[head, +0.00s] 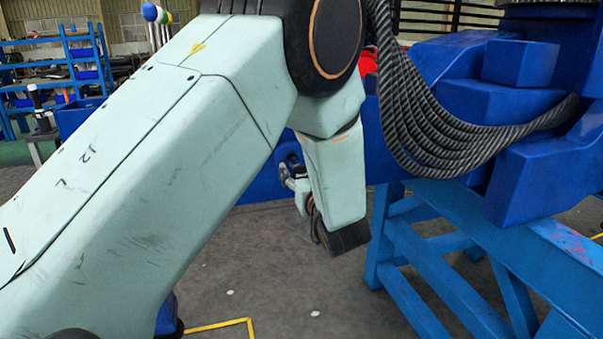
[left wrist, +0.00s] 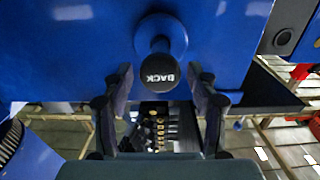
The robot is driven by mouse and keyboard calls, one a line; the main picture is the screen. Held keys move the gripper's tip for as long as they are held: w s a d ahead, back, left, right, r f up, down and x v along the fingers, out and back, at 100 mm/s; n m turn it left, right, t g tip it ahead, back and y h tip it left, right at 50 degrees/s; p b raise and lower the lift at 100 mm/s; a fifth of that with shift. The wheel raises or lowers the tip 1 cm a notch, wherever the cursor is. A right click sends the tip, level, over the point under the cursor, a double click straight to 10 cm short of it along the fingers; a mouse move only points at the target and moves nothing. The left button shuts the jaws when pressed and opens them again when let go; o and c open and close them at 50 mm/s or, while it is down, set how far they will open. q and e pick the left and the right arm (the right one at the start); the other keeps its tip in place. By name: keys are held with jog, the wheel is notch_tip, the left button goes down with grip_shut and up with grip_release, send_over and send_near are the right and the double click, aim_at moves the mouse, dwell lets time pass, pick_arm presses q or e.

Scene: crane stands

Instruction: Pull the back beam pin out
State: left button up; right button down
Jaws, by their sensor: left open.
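The back beam pin (left wrist: 161,70) sticks out of the blue beam (left wrist: 70,55) in the left wrist view. It has a round dark end lettered "BACK", upside down in this view, and a blue collar behind. My left gripper (left wrist: 160,84) is open, with one finger on each side of the pin's end and visible gaps between. In the head view my left gripper (head: 290,178) is small and partly hidden by my wrist, close to the blue beam (head: 258,187). I cannot make out the pin clearly there. My right gripper is not in view.
Blue stand legs (head: 405,265) rise at the right in the head view. Thick black cables (head: 420,125) hang beside my arm. Blue shelves (head: 85,70) stand far back at the left. The grey floor (head: 290,285) below my wrist is open.

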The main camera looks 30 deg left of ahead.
pick_arm(q)
notch_tip(320, 180, up, 9)
jog(key=shift+a+r, duration=0.15)
dwell(0.8)
